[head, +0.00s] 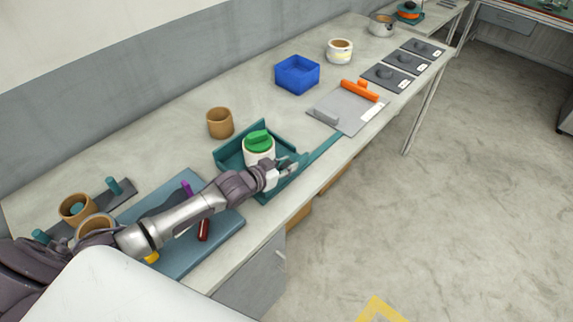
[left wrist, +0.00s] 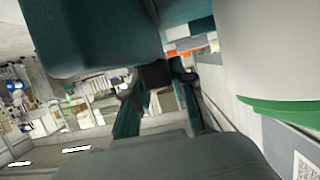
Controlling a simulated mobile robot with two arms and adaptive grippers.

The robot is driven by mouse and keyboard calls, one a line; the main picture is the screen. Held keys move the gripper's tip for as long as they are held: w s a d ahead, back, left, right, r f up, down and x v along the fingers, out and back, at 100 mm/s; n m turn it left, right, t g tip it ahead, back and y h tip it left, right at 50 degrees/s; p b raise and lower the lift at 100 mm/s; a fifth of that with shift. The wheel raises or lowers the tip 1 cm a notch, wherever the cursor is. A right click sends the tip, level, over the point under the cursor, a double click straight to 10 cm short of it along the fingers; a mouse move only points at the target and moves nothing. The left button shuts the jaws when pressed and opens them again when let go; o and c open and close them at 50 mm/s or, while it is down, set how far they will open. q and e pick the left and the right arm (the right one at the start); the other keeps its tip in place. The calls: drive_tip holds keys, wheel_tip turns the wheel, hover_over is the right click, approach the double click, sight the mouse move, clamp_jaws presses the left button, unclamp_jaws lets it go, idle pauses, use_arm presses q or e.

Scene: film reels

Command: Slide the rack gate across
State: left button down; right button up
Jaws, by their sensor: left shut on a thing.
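The teal rack (head: 228,157) stands near the table's front edge and holds a white canister (head: 259,155) with a green lid (head: 257,139). The teal rack gate (head: 322,148) is a long bar along the rack's front side, reaching out to the right past the rack. My left gripper (head: 290,167) is at the rack's front right, shut on the gate; its hand hides the grip from the head view. In the left wrist view, the white canister (left wrist: 260,50) fills the right side, and teal parts lie close around the fingers. My right gripper is not in view.
A blue tray (head: 185,246) with several tools lies under my left arm. A tan cup (head: 220,122) stands behind the rack. A blue bin (head: 297,75) and a grey board (head: 350,112) with an orange handle lie farther right.

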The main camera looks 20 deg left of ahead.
use_arm(q)
drive_tip(key=shift+s+f, duration=0.1)
drive_tip(key=shift+f, duration=0.1)
drive_tip(key=c, duration=1.1)
unclamp_jaws()
drive_tip(key=shift+o, duration=0.7)
drive_tip(key=shift+s+a+r, duration=0.1)
drive_tip(key=shift+s+r, duration=0.05)
drive_tip(key=v, duration=1.2)
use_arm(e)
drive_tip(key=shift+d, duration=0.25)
